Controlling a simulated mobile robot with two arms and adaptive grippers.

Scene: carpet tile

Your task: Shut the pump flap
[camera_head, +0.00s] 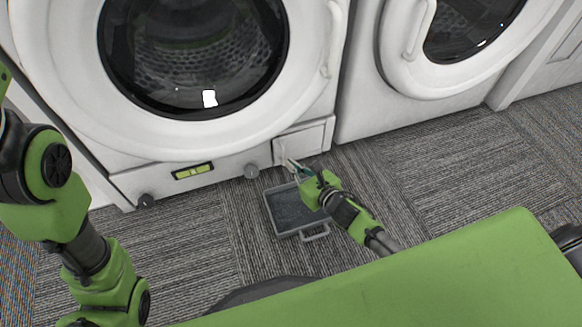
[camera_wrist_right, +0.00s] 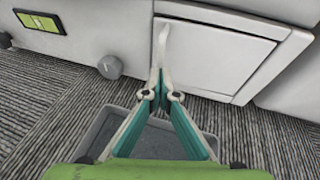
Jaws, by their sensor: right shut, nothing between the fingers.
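The pump flap (camera_head: 305,139) is a white panel low on the washing machine's right front corner; it also shows in the right wrist view (camera_wrist_right: 215,58), with an upright white handle at its left edge. It sits within its frame and looks shut or very nearly so; I cannot tell whether a small gap is left. My right gripper (camera_head: 291,164) is shut and empty, its fingertips (camera_wrist_right: 164,90) just below the handle's lower end. I cannot tell whether they touch it. My left arm shows at the left of the head view, but its gripper is out of view.
A grey tray (camera_head: 284,234) with a handle lies on the carpet below the flap and my right gripper. A grey knob (camera_head: 251,171) and a green level (camera_head: 193,171) are on the machine's base. A second washer (camera_head: 365,100) stands to the right. Carpet beyond the tray is clear.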

